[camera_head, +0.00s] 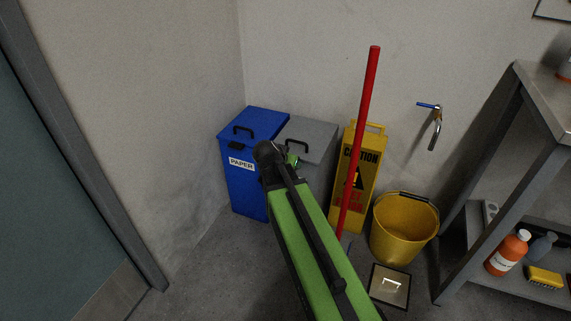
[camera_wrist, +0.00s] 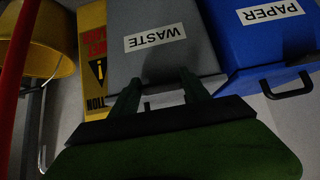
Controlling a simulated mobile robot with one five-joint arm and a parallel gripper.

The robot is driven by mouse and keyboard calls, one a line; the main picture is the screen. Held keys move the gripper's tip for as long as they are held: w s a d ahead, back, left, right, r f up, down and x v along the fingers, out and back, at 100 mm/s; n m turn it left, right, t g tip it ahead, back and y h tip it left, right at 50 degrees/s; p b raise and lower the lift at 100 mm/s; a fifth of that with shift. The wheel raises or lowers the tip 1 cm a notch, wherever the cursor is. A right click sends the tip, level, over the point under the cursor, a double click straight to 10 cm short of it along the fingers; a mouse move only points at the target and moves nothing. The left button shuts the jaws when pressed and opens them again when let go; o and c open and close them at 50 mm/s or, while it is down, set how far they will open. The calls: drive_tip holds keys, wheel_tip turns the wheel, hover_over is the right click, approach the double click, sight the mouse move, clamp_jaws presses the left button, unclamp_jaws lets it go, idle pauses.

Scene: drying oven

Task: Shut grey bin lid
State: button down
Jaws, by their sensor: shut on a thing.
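The grey bin shows its lid (camera_head: 315,135) in the head view, beside the blue bin. The lid lies low over the bin, with a black handle on top; my arm hides its front edge, so I cannot tell whether a gap is left. In the wrist view, which is upside down, the grey bin's front (camera_wrist: 160,20) carries a WASTE label. My gripper (camera_wrist: 160,80) reaches the upper front of this bin with its dark fingers and is shut on the lid's front part. The exact grip is hidden. In the head view my gripper (camera_head: 285,160) is partly hidden.
The blue PAPER bin (camera_head: 243,180) stands directly left with its lid down. A yellow caution sign (camera_head: 371,165), a red pole (camera_head: 360,130) and a yellow bucket (camera_head: 404,230) stand close on the right. A metal shelf (camera_head: 545,140) is further right. Floor at left is clear.

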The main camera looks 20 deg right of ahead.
drive_tip(key=shift+s+a+f, duration=0.15)
drive_tip(key=shift+f, duration=0.15)
drive_tip(key=c, duration=0.9)
unclamp_jaws()
drive_tip(key=shift+o, duration=1.2)
drive_tip(key=shift+f, duration=0.2)
drive_tip(key=shift+o, duration=0.7)
drive_tip(key=shift+r, duration=0.1)
drive_tip(key=shift+r, duration=0.1)
